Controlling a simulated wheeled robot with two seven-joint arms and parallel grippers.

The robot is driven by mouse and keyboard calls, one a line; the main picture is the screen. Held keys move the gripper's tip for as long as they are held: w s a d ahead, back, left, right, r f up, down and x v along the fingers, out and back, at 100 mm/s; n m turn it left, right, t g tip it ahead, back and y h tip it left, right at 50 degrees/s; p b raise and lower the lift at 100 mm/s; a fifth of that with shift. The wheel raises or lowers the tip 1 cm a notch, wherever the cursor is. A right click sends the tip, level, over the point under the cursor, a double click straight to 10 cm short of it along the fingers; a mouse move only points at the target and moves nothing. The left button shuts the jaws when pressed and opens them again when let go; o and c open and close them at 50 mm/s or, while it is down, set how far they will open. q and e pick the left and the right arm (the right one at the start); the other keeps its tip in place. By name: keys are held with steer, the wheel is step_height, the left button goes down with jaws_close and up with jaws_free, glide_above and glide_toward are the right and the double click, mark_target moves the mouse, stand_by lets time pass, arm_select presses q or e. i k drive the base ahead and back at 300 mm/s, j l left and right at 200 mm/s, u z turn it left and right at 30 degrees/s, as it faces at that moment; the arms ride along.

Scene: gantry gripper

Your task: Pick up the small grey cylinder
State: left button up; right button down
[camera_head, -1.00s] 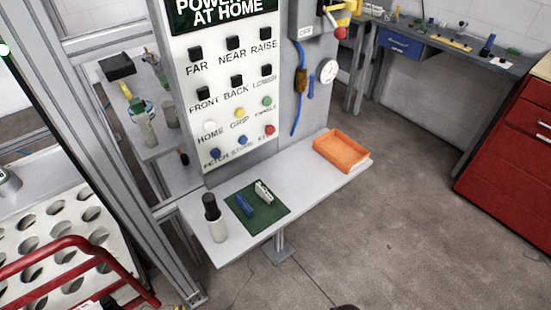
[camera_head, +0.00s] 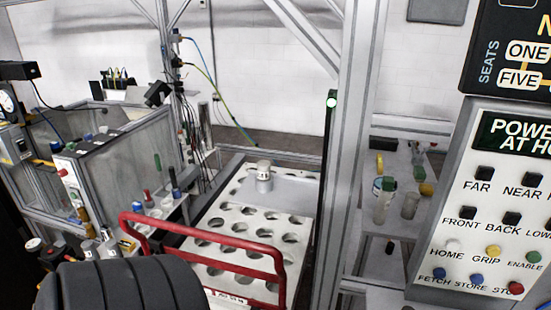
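A small grey metallic cylinder (camera_head: 264,180) stands upright near the far end of a pale plate with rows of round holes (camera_head: 228,239). I cannot tell whether it sits in a hole or on the surface. Neither of my grippers shows in the head view. A dark ribbed part at the bottom left looks like part of my arm, but no fingers are visible.
A red tubular handle (camera_head: 205,240) rises over the plate's near side. An upright metal frame post (camera_head: 350,130) stands right of the plate, then the button panel (camera_head: 500,205). A glass-walled enclosure (camera_head: 125,175) and small bottles crowd the left.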

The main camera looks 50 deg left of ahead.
mark_target(263, 166)
steer(key=k+l+u, duration=0.1)
steer(key=u, duration=1.6)
